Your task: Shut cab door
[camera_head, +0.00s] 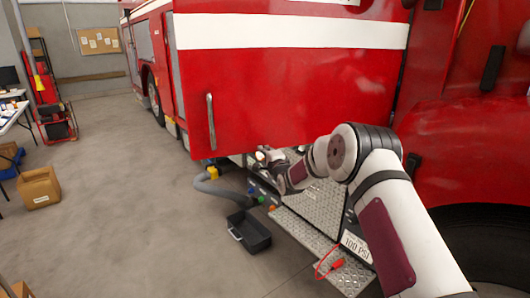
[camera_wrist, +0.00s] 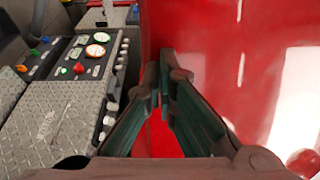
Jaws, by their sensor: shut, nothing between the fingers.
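The cab door (camera_head: 290,95) is a large red panel with a white stripe and a silver handle (camera_head: 210,122) near its left edge. It stands swung out from the truck, with a dark gap along its right side. My gripper (camera_head: 264,156) is at the door's lower edge in the head view; its fingertips are hard to make out there. In the wrist view my gripper (camera_wrist: 162,88) is shut and empty, its fingers in front of the red door surface (camera_wrist: 220,50). I cannot tell whether they touch it.
A diamond-plate step (camera_head: 320,215) and a pump panel with gauges (camera_wrist: 95,50) lie below and beside the door. The floor at left is mostly clear, with a cardboard box (camera_head: 39,187).

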